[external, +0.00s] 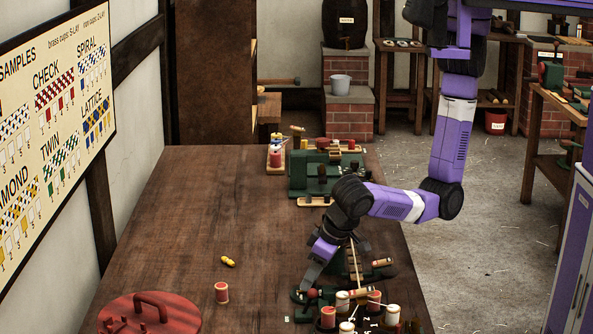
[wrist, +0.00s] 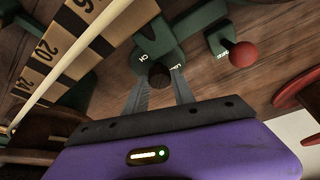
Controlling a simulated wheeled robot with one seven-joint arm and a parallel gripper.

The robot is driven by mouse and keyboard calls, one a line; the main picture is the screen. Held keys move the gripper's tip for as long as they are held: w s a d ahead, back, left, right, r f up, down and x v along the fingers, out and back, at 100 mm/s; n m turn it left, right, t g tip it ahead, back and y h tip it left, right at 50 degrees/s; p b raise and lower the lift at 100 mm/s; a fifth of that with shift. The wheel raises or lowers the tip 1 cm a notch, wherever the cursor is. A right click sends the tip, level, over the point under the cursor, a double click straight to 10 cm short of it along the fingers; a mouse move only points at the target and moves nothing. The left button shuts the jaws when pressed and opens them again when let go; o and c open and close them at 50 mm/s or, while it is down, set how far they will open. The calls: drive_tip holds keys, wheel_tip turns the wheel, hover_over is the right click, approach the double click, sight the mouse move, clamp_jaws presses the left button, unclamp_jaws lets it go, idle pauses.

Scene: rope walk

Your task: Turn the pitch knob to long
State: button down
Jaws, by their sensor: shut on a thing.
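The pitch knob (wrist: 160,75) is a small dark round knob at the middle of the wrist view. It sits on a green housing (wrist: 152,38) with partly covered white lettering, starting "LO" to its right and "CH" to its left. My gripper (wrist: 158,82) has a finger on each side of the knob and is shut on it. In the external view my gripper (external: 306,286) reaches down to the machine at the table's front right; the knob is hidden there. I cannot tell which label the knob points to.
A red ball-topped lever (wrist: 243,54) stands right of the knob. A numbered scale (wrist: 65,50) with a pale rod is at the left. Bobbins (external: 328,317) crowd the machine's front. A red round item (external: 180,318) and a red spool (external: 221,292) stand on the table (external: 200,220).

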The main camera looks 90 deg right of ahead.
drive_tip(key=shift+r+n+p, duration=0.1)
drive_tip(key=shift+n+p, duration=0.2)
drive_tip(key=shift+p, duration=0.15)
drive_tip(key=shift+d+r+n+y+p, duration=0.1)
drive_tip(key=shift+d+n+y+p, duration=0.05)
drive_tip(key=shift+n+y+p, duration=0.65)
drive_tip(key=shift+n+p, duration=1)
drive_tip(key=shift+n+y+p, duration=0.9)
drive_tip(key=shift+n+p, duration=0.65)
drive_tip(key=shift+n, duration=0.65)
drive_tip(key=c, duration=1.1)
unclamp_jaws()
drive_tip(key=shift+o, duration=0.2)
